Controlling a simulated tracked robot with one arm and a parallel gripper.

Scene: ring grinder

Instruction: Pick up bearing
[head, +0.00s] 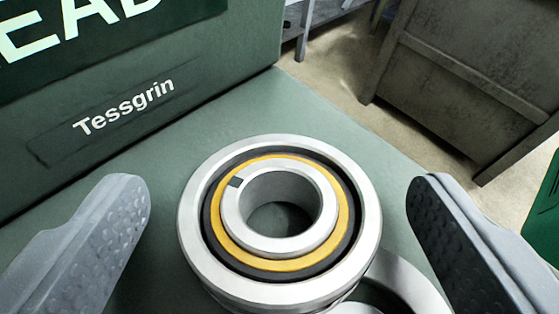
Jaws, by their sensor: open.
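A bearing (353,235) lies flat on the green surface in the lower middle of the head view. It has a silver outer ring, a dark band, a yellow-orange ring and a silver inner ring around an open hole. My gripper (277,225) is open. One grey textured finger is left of the bearing and the other is right of it. Clear gaps show between both fingers and the bearing, so it is not held. The fingers' lower parts run out of the frame.
Another silver ring (415,287) shows partly beneath or behind the bearing at the lower right. A green machine panel (190,97) marked "Tessgrin" rises at the upper left. The green surface (330,115) has bare room behind the bearing. A grey cabinet (460,75) stands beyond on the floor.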

